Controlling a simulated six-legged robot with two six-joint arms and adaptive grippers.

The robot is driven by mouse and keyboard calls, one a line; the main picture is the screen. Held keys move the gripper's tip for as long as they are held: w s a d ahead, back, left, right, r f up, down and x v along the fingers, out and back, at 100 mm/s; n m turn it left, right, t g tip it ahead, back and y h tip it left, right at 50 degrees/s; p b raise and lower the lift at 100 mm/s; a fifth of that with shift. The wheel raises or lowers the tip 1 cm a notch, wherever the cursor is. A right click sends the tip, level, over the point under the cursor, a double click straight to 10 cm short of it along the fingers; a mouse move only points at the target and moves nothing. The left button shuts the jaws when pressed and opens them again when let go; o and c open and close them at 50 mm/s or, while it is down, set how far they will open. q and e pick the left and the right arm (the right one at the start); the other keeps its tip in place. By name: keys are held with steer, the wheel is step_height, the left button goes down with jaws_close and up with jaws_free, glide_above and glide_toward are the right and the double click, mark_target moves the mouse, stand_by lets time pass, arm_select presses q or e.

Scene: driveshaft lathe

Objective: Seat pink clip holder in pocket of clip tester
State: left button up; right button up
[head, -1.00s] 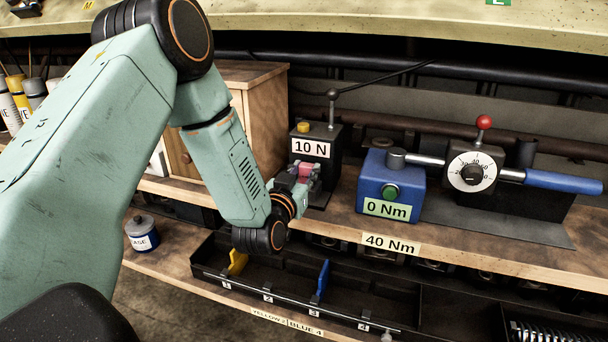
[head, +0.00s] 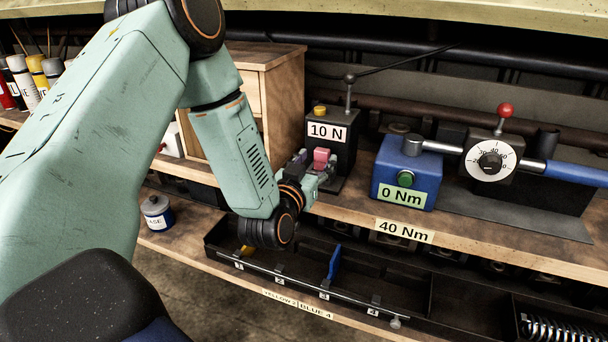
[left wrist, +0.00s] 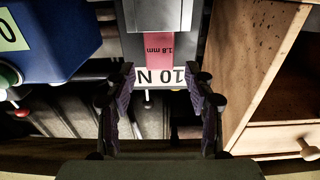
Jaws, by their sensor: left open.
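The clip tester (head: 343,150) is a black block with a 10 N label, a yellow button and a lever. The pink clip holder (head: 321,158) is at the tester's front, below the label. In the left wrist view the pink holder (left wrist: 159,45), marked 1.8 mm, lies against the tester's grey body, beyond my fingertips. How deep it sits in the pocket I cannot tell. My left gripper (head: 312,170) is open, just in front of the holder. Its two fingers (left wrist: 160,80) are spread with nothing between them. My right gripper is not in view.
A blue 0 Nm box (head: 408,175) and a dial device (head: 490,165) stand to the right on the wooden shelf (head: 405,231). A wooden cabinet (head: 283,95) stands left of the tester. A black bin tray (head: 300,275) lies below.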

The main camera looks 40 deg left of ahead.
arm_select(q)
steer(key=v, duration=0.9)
steer(key=s+d+f+m+g+h, duration=0.15)
steer(key=s+d+f+g, duration=0.25)
steer(key=f, duration=0.5)
steer(key=s+d+f+m+g+h, duration=0.1)
steer(key=s+d+f+g+h, duration=0.3)
steer(key=f, duration=0.5)
steer(key=s+d+f+g, duration=0.1)
steer(key=s+f+g, duration=0.3)
steer(key=s, duration=0.6)
steer(key=s+d+f+g+y, duration=0.1)
steer(key=s+f+g, duration=0.4)
steer(key=s, duration=0.6)
steer(key=shift+d+f+g, duration=0.3)
steer(key=shift+d+f, duration=0.05)
steer(key=shift+f, duration=0.3)
steer(key=shift+y, duration=0.25)
step_height(320, 180, down, 3)
steer(key=shift+w+b, duration=0.1)
steer(key=shift+b, duration=1.15)
